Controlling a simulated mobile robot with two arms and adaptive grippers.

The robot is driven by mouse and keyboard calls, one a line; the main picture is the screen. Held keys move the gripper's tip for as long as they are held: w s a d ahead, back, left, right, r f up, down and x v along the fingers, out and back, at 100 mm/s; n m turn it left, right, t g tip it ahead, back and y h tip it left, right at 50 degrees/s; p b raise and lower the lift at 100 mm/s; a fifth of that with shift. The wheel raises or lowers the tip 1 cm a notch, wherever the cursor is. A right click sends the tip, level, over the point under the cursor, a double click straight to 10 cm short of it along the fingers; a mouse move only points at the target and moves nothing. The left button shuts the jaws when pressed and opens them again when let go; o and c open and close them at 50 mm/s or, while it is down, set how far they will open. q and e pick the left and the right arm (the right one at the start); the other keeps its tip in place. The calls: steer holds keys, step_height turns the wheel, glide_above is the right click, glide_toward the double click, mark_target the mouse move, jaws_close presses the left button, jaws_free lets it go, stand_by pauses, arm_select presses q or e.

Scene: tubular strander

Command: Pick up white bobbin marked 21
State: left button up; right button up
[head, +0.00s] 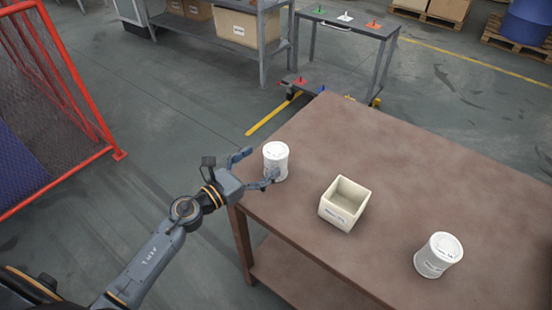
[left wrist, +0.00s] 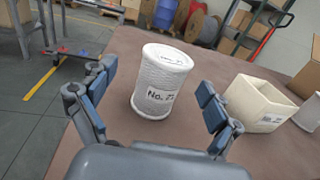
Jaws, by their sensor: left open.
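A white bobbin (head: 276,161) stands upright at the table's left corner. In the left wrist view this bobbin (left wrist: 161,80) is in front of my gripper, and its label reads "No. 2" with a last digit I cannot read surely. My left gripper (head: 257,166) is open, its fingers spread towards either side of the bobbin; nothing is held. A second white bobbin (head: 438,255) stands upright at the right of the table; its label is too small to read. My right gripper is not in view.
A cream open box (head: 344,203) with a label stands on the brown table (head: 400,150) between the bobbins. A red mesh fence (head: 50,100) is at the left. A grey cart (head: 345,30) and shelf (head: 262,10) stand behind the table. The table's far right is clear.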

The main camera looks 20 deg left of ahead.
mark_target(277, 153)
arm_select(q)
steer(key=x, duration=0.2)
steer(key=p+x, duration=0.1)
steer(key=x, duration=0.2)
steer(key=shift+d, duration=0.5)
steer(key=shift+a, duration=0.1)
steer(key=c, duration=1.3)
